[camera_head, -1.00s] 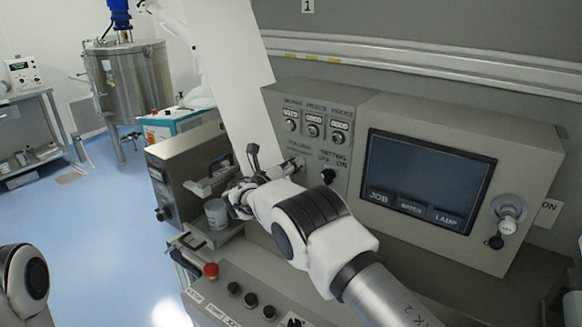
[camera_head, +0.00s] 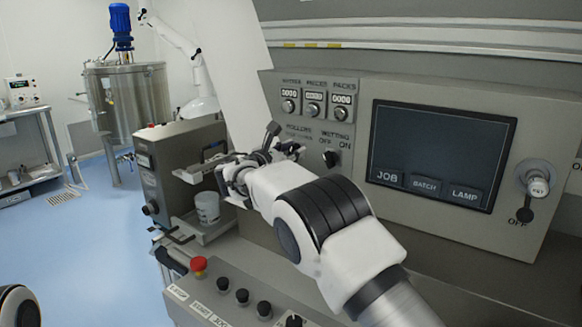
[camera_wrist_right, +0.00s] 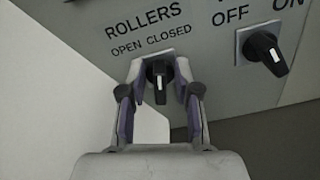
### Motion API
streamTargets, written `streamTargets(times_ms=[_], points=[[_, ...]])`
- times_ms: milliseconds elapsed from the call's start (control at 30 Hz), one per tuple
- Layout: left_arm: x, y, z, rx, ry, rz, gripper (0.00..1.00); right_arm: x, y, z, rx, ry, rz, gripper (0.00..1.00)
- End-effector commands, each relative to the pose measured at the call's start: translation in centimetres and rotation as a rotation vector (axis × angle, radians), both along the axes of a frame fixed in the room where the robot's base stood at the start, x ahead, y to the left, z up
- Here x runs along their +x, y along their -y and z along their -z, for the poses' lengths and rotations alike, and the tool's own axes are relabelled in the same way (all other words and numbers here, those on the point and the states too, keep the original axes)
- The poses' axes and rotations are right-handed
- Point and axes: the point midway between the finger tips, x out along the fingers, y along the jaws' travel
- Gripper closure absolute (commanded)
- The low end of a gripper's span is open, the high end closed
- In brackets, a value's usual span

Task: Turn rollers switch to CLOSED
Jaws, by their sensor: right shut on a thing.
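The rollers switch (camera_wrist_right: 158,76) is a black knob on a light square plate, under the lettering ROLLERS, OPEN and CLOSED in the right wrist view. Its narrow end points almost straight down in that picture. My right gripper (camera_wrist_right: 159,92) is shut on it, with one finger on each side of the knob. In the head view my right gripper (camera_head: 279,143) is at the grey control panel (camera_head: 345,205), below the row of counters, and largely hides the switch. My left gripper is out of view; only a piece of the left arm shows at the lower left.
The wetting switch (camera_head: 331,158) sits just right of the rollers switch. A pale cup (camera_head: 207,207) and a red stop button (camera_head: 198,264) are below left. Open blue floor lies left.

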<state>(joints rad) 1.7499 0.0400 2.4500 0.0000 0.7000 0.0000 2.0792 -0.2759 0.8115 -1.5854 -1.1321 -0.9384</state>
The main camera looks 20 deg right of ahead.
Motion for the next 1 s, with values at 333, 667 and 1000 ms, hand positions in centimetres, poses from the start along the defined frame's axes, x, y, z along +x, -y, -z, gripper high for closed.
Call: streamTargets(times_ms=[333, 667, 1000], points=[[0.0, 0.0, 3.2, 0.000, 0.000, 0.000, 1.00, -0.1, 0.1, 0.4, 0.126, 0.158, -0.001, 1.00], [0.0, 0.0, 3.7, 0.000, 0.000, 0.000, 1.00, -0.1, 0.1, 0.1, 0.160, 0.202, -0.001, 1.00], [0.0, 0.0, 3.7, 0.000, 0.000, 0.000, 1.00, -0.1, 0.2, 0.1, 0.160, 0.204, -0.001, 0.62]])
